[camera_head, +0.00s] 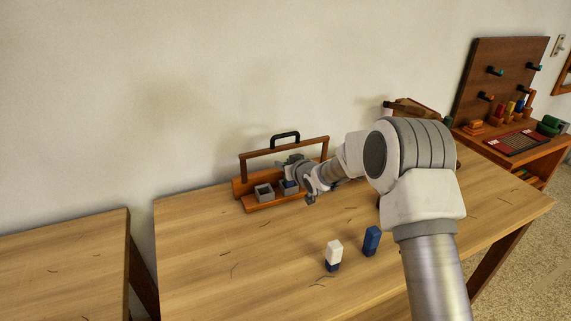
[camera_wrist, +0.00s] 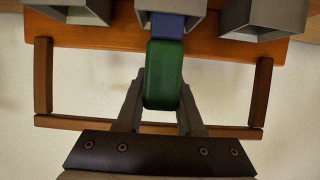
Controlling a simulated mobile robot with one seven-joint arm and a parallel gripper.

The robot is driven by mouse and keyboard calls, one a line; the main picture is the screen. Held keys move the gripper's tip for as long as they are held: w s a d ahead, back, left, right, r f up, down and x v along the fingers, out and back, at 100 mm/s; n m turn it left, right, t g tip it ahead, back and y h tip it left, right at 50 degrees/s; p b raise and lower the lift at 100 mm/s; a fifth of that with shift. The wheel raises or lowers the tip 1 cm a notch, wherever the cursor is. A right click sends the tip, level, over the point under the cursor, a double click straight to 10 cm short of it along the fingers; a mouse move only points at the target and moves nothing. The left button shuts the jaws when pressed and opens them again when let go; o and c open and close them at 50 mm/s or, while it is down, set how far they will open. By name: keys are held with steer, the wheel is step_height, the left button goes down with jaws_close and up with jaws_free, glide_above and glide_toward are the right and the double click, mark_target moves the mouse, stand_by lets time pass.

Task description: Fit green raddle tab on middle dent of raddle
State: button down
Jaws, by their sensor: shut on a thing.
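The green raddle tab (camera_wrist: 164,75) is between the two fingers of my gripper (camera_wrist: 161,88), which is shut on it. The tab's blue end (camera_wrist: 168,26) reaches to the middle grey dent (camera_wrist: 143,5) and appears to be inside its opening; how deep it sits cannot be told. In the head view, the raddle (camera_head: 262,205) is a wooden rack with grey square dents. Its left dent (camera_head: 264,193) looks empty. A bit of blue shows at the middle dent, under my gripper (camera_head: 296,168). My arm hides the raddle's right side.
A white block with a dark blue base (camera_head: 334,254) and a blue block (camera_head: 372,240) stand upright on the table (camera_head: 210,260) in front. A black handle (camera_head: 285,136) tops the raddle's frame. A pegboard (camera_head: 497,80) and shelf stand at right. The table's left front is clear.

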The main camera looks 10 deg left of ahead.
steer(key=shift+f, duration=0.15)
steer(key=shift+f+b, duration=0.7)
steer(key=shift+b, duration=0.15)
steer(key=shift+f, duration=0.1)
steer(key=shift+c, duration=2.2)
jaws_free()
steer(key=shift+s+d+r, duration=0.15)
steer(key=shift+d+r, duration=0.05)
steer(key=p+v, duration=0.2)
steer(key=v, duration=1.5)
